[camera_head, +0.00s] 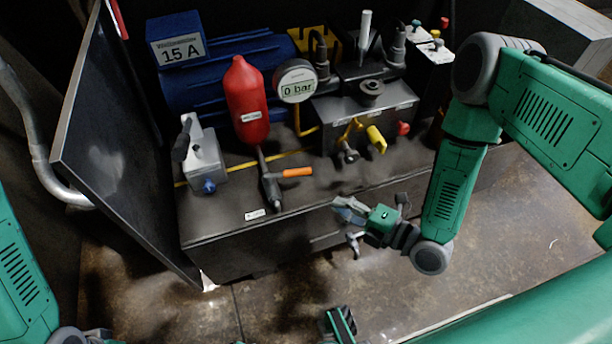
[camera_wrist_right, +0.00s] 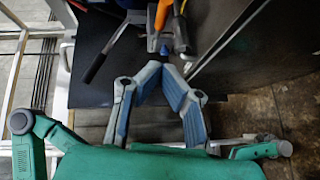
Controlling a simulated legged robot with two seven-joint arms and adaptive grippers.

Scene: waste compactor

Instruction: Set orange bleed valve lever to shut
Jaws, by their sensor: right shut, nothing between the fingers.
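The orange bleed valve lever (camera_head: 297,172) sticks out to the right from a dark grey valve pipe (camera_head: 270,188) on the bench, roughly crosswise to the pipe. The pipe runs below the red bottle. My right gripper (camera_head: 346,209) is shut and empty, in front of the bench edge, to the right of and below the lever, apart from it. In the right wrist view its fingertips (camera_wrist_right: 161,68) converge, with orange parts beyond them at the top; which one is the lever I cannot tell. My left arm shows at the left edge; its fingers are not seen.
A red bottle (camera_head: 246,100) and a gauge (camera_head: 295,82) reading 0 bar stand behind the lever. A grey block with a black handle (camera_head: 200,158) is to its left. Yellow (camera_head: 376,140) and red (camera_head: 402,128) knobs are to its right. A dark panel (camera_head: 105,140) stands at the left.

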